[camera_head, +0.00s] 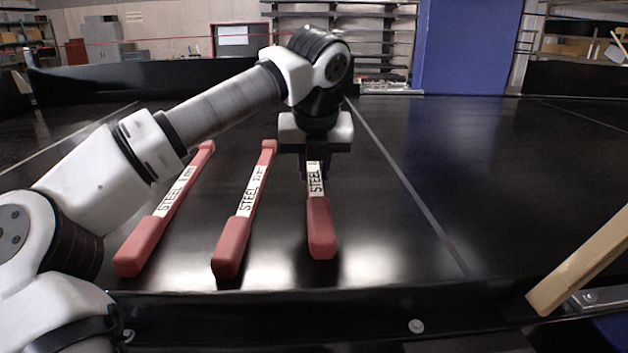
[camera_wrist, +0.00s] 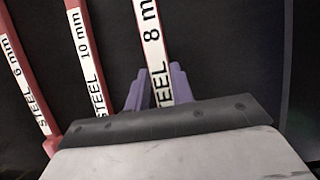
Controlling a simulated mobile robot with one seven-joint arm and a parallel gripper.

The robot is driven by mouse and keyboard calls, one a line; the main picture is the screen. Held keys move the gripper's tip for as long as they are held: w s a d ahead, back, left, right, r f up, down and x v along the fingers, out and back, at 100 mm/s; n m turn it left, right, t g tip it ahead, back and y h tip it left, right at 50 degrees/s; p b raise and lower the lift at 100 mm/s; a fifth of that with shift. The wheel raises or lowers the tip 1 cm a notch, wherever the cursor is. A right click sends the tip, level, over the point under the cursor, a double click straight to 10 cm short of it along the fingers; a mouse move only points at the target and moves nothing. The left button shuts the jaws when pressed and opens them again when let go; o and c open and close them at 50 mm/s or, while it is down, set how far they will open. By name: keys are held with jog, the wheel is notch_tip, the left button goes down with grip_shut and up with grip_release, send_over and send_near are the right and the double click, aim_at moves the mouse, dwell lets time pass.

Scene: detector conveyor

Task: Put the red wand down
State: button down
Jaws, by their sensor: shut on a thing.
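The red wand (camera_head: 321,228) with a white label is the rightmost of three. In the wrist view its label reads STEEL 8 mm (camera_wrist: 152,35). My gripper (camera_head: 314,172) is shut on its labelled middle part, and the purple fingers (camera_wrist: 158,90) sit on both sides of the label. The wand lies lengthwise over the black belt, its thick red end toward the head camera. I cannot tell whether it touches the belt. My gripper hides part of its far half.
Two more red wands lie on the black belt (camera_head: 420,230) to the left: STEEL 10 mm (camera_head: 232,244) in the middle and STEEL 6 mm (camera_head: 142,246) farthest left. A black rail (camera_head: 370,312) runs along the front. The belt to the right is clear.

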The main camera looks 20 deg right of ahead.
aim_at(314, 177)
jog(key=shift+f, duration=1.55)
jog(key=shift+f, duration=0.15)
jog(key=c, duration=1.2)
grip_release()
jog(key=shift+r+p, duration=0.3)
jog(key=b+v, duration=0.2)
jog(key=v, duration=1)
jog(key=shift+f, duration=0.1)
